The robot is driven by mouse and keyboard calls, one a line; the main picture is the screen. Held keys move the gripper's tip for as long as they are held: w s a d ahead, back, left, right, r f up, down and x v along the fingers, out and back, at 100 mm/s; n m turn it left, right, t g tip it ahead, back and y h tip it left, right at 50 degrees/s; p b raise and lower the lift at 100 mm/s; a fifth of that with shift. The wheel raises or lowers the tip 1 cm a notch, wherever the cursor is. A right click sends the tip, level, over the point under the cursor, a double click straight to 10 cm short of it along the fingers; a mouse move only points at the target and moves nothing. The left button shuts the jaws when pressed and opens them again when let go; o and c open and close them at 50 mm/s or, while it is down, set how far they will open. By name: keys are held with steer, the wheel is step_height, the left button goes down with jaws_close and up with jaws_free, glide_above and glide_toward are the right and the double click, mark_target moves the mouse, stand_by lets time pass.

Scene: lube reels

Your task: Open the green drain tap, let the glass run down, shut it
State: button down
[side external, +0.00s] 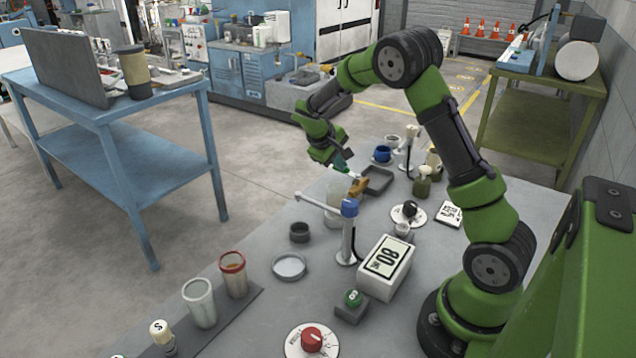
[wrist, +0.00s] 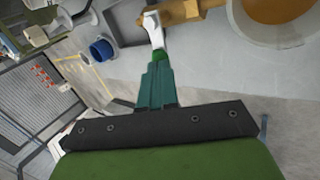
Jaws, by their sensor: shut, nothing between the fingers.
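The drain tap has a brass body (wrist: 185,12) and a pale lever (wrist: 152,28) with a green end (wrist: 159,54), seen at the top of the wrist view. The brass part (side external: 357,187) also shows in the side external view. The glass (wrist: 278,18) holds amber liquid in the wrist view; in the side view a pale, clear vessel (side external: 334,197) stands behind the blue-topped post. My gripper (side external: 344,165) is shut and empty, its teal fingertips (wrist: 156,68) at the lever's green end. I cannot tell if they touch it.
A dark tray (side external: 376,180) lies just beyond the tap. The blue-topped post (side external: 349,210) with a sideways arm stands in front. A white box (side external: 385,267), a green knob (side external: 352,298), a red dial (side external: 312,339), a dish (side external: 289,266) and two cups (side external: 232,274) occupy the near bench.

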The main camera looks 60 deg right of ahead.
steer(key=m+g, duration=0.1)
steer(key=d+m, duration=0.1)
steer(key=m, duration=0.1)
steer(key=shift+w+d+g+y, duration=0.15)
steer(key=shift+d+g+y, duration=0.15)
steer(key=shift+g, duration=0.1)
steer(key=d+m+g+y, duration=0.1)
steer(key=m, duration=0.2)
steer(key=s+d+m+g+y, duration=0.1)
steer(key=m+y, duration=0.1)
steer(key=m, duration=0.2)
steer(key=s+d+m+g+y, duration=0.1)
steer(key=d+m, duration=0.1)
steer(key=m, duration=0.1)
steer(key=shift+m+g+y, duration=0.3)
steer(key=shift+g, duration=0.1)
steer(key=shift+s+a, duration=0.35)
steer(key=shift+a, duration=0.35)
steer(key=shift+v, duration=3.75)
